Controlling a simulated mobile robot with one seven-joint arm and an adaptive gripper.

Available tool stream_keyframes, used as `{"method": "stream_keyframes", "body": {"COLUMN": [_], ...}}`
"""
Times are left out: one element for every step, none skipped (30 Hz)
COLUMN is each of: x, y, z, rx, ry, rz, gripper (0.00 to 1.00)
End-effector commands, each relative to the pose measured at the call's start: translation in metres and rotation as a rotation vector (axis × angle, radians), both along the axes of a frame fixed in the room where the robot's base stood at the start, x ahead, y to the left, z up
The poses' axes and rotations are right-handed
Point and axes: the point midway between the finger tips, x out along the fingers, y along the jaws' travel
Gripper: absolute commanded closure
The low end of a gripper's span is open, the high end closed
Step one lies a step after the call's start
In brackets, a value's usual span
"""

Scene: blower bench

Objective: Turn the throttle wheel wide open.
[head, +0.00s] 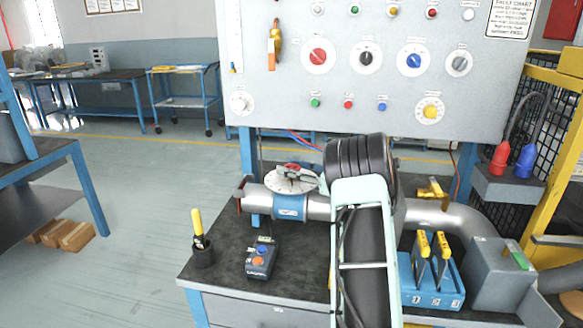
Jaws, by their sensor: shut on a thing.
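The throttle wheel (291,167) is a small red and dark piece above a pale round dial (283,184). The dial sits on top of the silver pipe (265,201), just above its blue band (290,207). My arm comes up from the front and bends at a thick black joint just right of the wheel. My gripper (302,174) is at the right side of the wheel, small and mostly hidden by the arm, and is shut on it. The fingertips and the dial's right edge are hard to make out. The wheel's exact angle cannot be read.
On the bench (225,255) stand a cup (202,254) with a yellow-handled tool, a control box (261,260) with buttons, and a blue block (430,288) with yellow-handled tools. A grey box (497,275) is at right. A control panel (370,95) stands behind.

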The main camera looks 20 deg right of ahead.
Motion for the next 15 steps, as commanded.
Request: {"method": "stream_keyframes", "body": {"x": [0.0004,0.0004,0.0005,0.0005,0.0005,0.0004,0.0003,0.0004,0.0005,0.0006,0.0006,0.0006,0.0006,0.0006,0.0006], "y": [-0.0014,-0.0011,-0.0012,-0.0014,-0.0012,-0.0008,-0.0005,-0.0003,-0.0003,-0.0003,-0.0003,-0.0002,-0.0002,-0.0001,-0.0001], "z": [0.001,0.001,0.0009,0.0006,0.0005,0.0008,0.0008,0.0007,0.0008,0.0008,0.0007,0.0006,0.0005,0.0004,0.0004], "rx": [0.0,0.0,0.0,0.0,0.0,-0.001,0.0,0.0,0.0,0.001,0.001,0.001,0.001,0.001,0.001], "ry": [-0.002,-0.001,-0.001,-0.001,-0.001,-0.002,-0.001,-0.001,-0.001,-0.002,-0.002,-0.002,-0.002,-0.002,-0.002], "rz": [0.018,0.03,0.042,0.05,0.058,0.068,0.075,0.08,0.085,0.088,0.091,0.094,0.095,0.096,0.097], "gripper": [0.86,0.86,0.86,0.86,0.86,0.86,0.86,0.86,0.86,0.86,0.86,0.86,0.86,0.86,0.86]}}
